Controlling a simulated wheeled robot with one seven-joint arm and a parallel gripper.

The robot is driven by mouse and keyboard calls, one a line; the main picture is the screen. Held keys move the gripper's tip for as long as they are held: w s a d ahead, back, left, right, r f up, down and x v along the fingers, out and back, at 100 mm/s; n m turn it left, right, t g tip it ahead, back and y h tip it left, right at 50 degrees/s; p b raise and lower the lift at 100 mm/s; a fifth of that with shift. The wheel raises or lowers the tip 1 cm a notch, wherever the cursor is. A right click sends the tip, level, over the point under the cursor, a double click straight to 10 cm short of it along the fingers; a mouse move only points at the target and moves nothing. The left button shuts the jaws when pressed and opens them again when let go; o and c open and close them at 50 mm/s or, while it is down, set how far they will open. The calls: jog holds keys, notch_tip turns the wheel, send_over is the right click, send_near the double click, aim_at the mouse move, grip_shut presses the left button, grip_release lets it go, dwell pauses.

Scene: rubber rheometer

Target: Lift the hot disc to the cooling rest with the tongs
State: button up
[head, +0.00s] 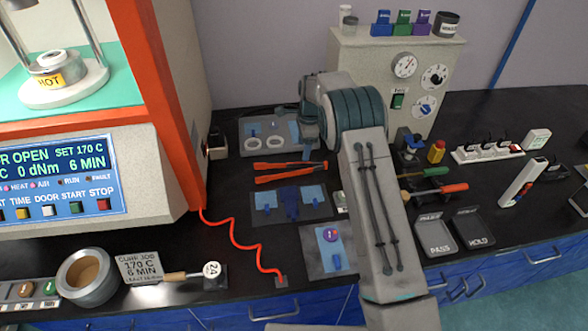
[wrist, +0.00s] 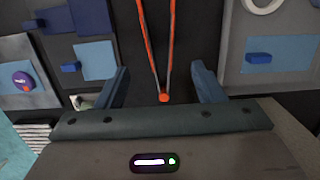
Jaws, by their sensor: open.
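In the wrist view, the tongs (wrist: 158,45) run between the fingers of my gripper (wrist: 160,84), which is open with clear gaps on both sides. In the head view my arm partly hides the gripper, behind the tongs. A pale round piece with a yellow HOT label (head: 50,78) sits on the white lower platen inside the open rheometer; I cannot tell the disc itself apart.
The orange rheometer frame (head: 170,110) rises at left. A grey mat with blue pieces (head: 262,216) and another with a purple disc (head: 313,262) lie nearer. A coiled red cord (head: 240,247) crosses the bench. Screwdrivers (head: 447,189) and PASS/HOLD trays (head: 435,248) stand right.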

aim_at(301, 164)
jog(key=shift+f, duration=0.1)
dwell(0.3)
jog(key=f+b, duration=0.1)
jog(key=f, duration=0.2)
jog(key=f+b, duration=0.2)
jog(key=f, duration=0.1)
jog(key=a+f+b, duration=0.1)
jog(key=f+b, duration=0.1)
jog(key=f, duration=0.1)
jog(key=shift+s, duration=0.1)
jog(key=shift+r, duration=0.1)
jog(key=c, duration=0.7)
jog(key=shift+r, duration=0.1)
notch_tip(301, 164, up, 12)
jog(key=p, duration=0.6)
